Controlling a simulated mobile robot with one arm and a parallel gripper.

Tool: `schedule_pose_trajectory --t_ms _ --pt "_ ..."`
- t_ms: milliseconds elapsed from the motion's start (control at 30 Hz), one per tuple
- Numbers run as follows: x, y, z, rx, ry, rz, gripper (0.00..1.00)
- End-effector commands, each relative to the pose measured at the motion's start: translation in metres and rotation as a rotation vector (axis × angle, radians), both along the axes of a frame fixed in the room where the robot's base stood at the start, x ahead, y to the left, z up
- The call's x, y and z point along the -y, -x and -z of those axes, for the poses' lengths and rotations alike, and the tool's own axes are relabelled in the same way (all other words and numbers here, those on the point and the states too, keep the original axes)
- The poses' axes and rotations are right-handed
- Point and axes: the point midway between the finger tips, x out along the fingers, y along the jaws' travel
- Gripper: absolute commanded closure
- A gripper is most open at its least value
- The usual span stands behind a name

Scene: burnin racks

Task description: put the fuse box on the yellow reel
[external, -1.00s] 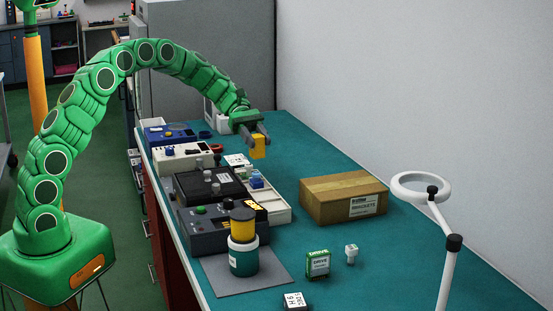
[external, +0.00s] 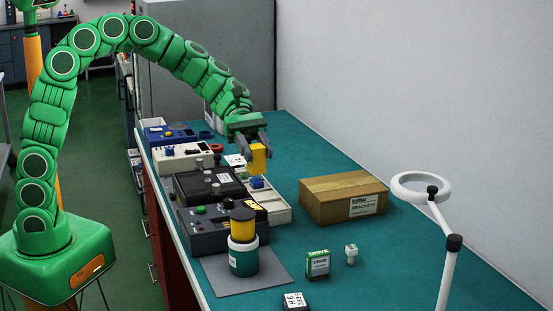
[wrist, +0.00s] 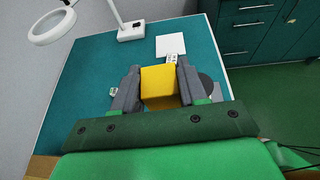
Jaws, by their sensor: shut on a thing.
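My gripper (external: 260,148) is shut on a yellow box (external: 260,159), which appears to be the fuse box. It is held above the bench, beyond the reels in the external view. In the wrist view the yellow box (wrist: 160,86) sits between the two grey fingers. The yellow reel (external: 242,229), with a dark top, stands upright on a teal and white cylinder (external: 244,260) on a grey mat (external: 275,275). The held box is apart from the reel, farther back and higher. The wrist view does not show the yellow reel clearly.
Dark instruments (external: 205,233) stand beside the reel stack, with a white tray (external: 281,215) behind. A cardboard box (external: 343,200) lies to the right. A green-white carton (external: 318,264) and a ring lamp (external: 421,187) are nearer.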

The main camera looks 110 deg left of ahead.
Motion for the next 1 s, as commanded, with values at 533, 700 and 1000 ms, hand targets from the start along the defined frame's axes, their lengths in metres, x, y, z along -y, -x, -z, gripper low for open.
schedule_pose_trajectory --t_ms 533,700,1000 --pt "0.085 -0.005 -0.006 -0.007 0.005 0.047 0.88" --pt "0.086 -0.004 0.016 -0.008 0.005 0.048 0.88" --pt "0.085 -0.004 0.043 -0.007 0.005 0.049 0.88"
